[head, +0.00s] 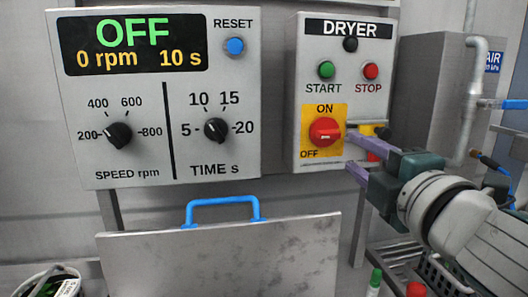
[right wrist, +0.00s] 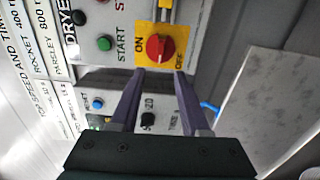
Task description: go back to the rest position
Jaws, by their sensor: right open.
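My right gripper (head: 350,152) comes in from the right in the head view. It is open and empty, its two purple fingers pointing at the red rotary switch (head: 325,130) on the dryer box (head: 308,84). In the right wrist view the gripper's fingertips (right wrist: 160,73) are spread, and the red switch (right wrist: 158,47) lies just beyond them, not visibly gripped. Whether a fingertip touches it I cannot tell. The switch sits on a yellow ON/OFF plate. My left gripper is not in view.
The control panel (head: 80,150) reads OFF, 0 rpm, 10 s. Below it is a grey lid (head: 220,258) with a blue handle (head: 222,207). A grey pipe (head: 470,100) stands at right. A green-capped bottle (head: 375,280) and a red-topped item (head: 415,289) are below my arm.

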